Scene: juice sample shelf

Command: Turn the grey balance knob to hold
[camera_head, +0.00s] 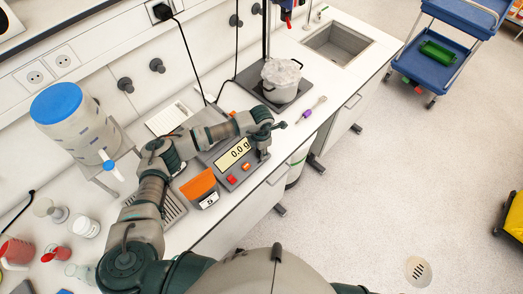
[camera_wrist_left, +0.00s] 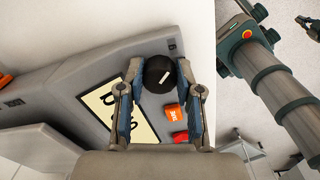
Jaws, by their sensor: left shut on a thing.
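The balance (camera_head: 219,151) stands on the bench; its display (camera_head: 233,153) reads 0.0 g. Its knob (camera_wrist_left: 160,73) shows dark, nearly black, with a white pointer mark in the left wrist view. The mark lies slanted, towards the upper right. My left gripper (camera_head: 264,152) reaches over the balance's right end, and in the left wrist view its two fingers (camera_wrist_left: 160,68) sit on either side of the knob, shut on it. In the head view the gripper hides the knob. Lettering around the knob cannot be read.
Two red-orange buttons (camera_wrist_left: 175,124) sit close to the knob. A pot (camera_head: 281,86) stands on a dark plate behind, with a purple-handled tool (camera_head: 307,113) nearby. The bench's front edge is close.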

